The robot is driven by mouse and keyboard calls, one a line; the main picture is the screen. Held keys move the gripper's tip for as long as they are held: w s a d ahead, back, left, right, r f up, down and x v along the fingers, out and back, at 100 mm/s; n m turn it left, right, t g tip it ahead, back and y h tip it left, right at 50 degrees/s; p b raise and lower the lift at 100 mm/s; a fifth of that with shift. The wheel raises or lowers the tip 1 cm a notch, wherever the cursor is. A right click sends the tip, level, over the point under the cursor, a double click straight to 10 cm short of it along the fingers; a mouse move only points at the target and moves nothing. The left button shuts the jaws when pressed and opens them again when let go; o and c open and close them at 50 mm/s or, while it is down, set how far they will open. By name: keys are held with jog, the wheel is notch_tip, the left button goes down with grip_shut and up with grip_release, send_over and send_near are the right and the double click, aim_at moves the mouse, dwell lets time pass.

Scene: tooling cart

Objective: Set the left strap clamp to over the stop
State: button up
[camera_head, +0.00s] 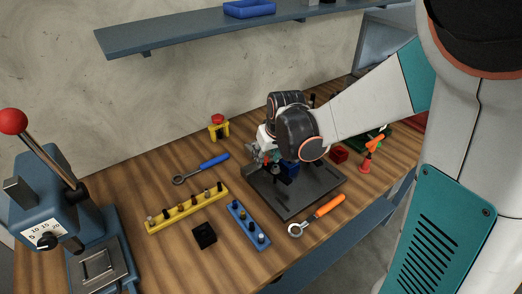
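A dark fixture plate (300,203) lies on the wooden bench, right of the middle. A blue block (289,168) and small dark metal parts (276,169) stand on its back half. My arm reaches in from the right, and my gripper (262,156) is low over the plate's back left part, close to these parts. The wrist and arm cover much of the fixture. I cannot make out the left strap clamp or its stop clearly. The fingers are small and partly hidden, so I cannot see whether they are open or hold anything.
A yellow rack (187,211) and a blue rack (248,226) with pegs lie left of the plate. Near them are a black block (204,235), a blue-handled wrench (201,168) and an orange-handled wrench (318,214). A press (60,210) stands far left. A shelf (200,36) hangs above.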

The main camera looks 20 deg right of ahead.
jog(key=shift+w+f, duration=0.15)
jog(key=shift+f, duration=0.15)
grip_shut()
